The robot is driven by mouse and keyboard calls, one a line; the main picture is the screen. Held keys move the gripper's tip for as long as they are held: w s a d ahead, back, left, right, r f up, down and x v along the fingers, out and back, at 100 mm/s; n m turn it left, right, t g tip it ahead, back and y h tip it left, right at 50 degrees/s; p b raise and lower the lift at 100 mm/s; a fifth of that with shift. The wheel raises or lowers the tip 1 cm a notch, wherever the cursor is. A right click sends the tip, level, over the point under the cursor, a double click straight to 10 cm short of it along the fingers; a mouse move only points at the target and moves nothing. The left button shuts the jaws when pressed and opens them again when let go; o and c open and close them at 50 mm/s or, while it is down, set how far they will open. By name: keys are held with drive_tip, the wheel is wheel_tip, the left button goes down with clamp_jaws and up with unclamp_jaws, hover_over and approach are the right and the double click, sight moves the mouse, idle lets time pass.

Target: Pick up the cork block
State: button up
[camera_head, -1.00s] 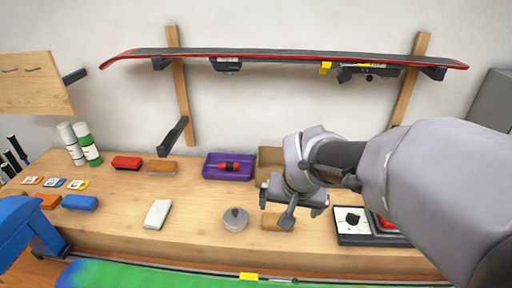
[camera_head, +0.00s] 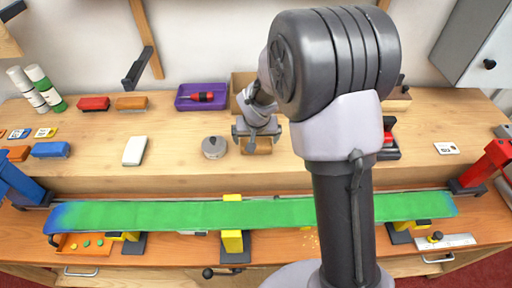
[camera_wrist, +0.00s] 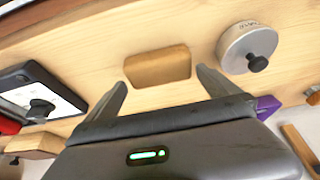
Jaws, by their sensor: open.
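The cork block (camera_head: 258,147), a small tan-brown block, lies on the raised wooden shelf of the bench. In the head view my gripper (camera_head: 257,133) is above it and hides part of it. The wrist view shows the cork block (camera_wrist: 157,66) whole, beyond and between the two spread fingertips of my gripper (camera_wrist: 160,84). The jaws are open and empty. I see no finger touching the block; the remaining height above it is hard to judge.
A round grey tin with a knob (camera_head: 214,147) stands close left of the block. A purple tray (camera_head: 184,104) holding a red tool lies behind left, and a white block (camera_head: 134,151) farther left. A green snowboard (camera_head: 180,214) lies along the front.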

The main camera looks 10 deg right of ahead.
sight(256, 142)
drive_tip(key=x, duration=0.3)
drive_tip(key=shift+s+f+b, duration=0.1)
drive_tip(key=shift+f+b, duration=0.2)
drive_tip(key=shift+b, duration=0.1)
drive_tip(key=shift+r, duration=0.15)
drive_tip(key=c, duration=1)
drive_tip(key=shift+r, duration=0.15)
drive_tip(key=shift+r+p, duration=0.3)
drive_tip(key=shift+p, duration=0.05)
drive_tip(key=v, duration=0.1)
drive_tip(key=p+v, duration=0.1)
drive_tip(key=v, duration=0.1)
drive_tip(key=shift+w+a, duration=0.1)
drive_tip(key=shift+w, duration=0.2)
drive_tip(key=s+a+r+b, duration=0.1)
drive_tip(key=s+a+b, duration=0.2)
drive_tip(key=s+a, duration=0.6)
drive_tip(key=s, duration=0.3)
drive_tip(key=shift+s+r, duration=0.15)
drive_tip(key=shift+s, duration=0.1)
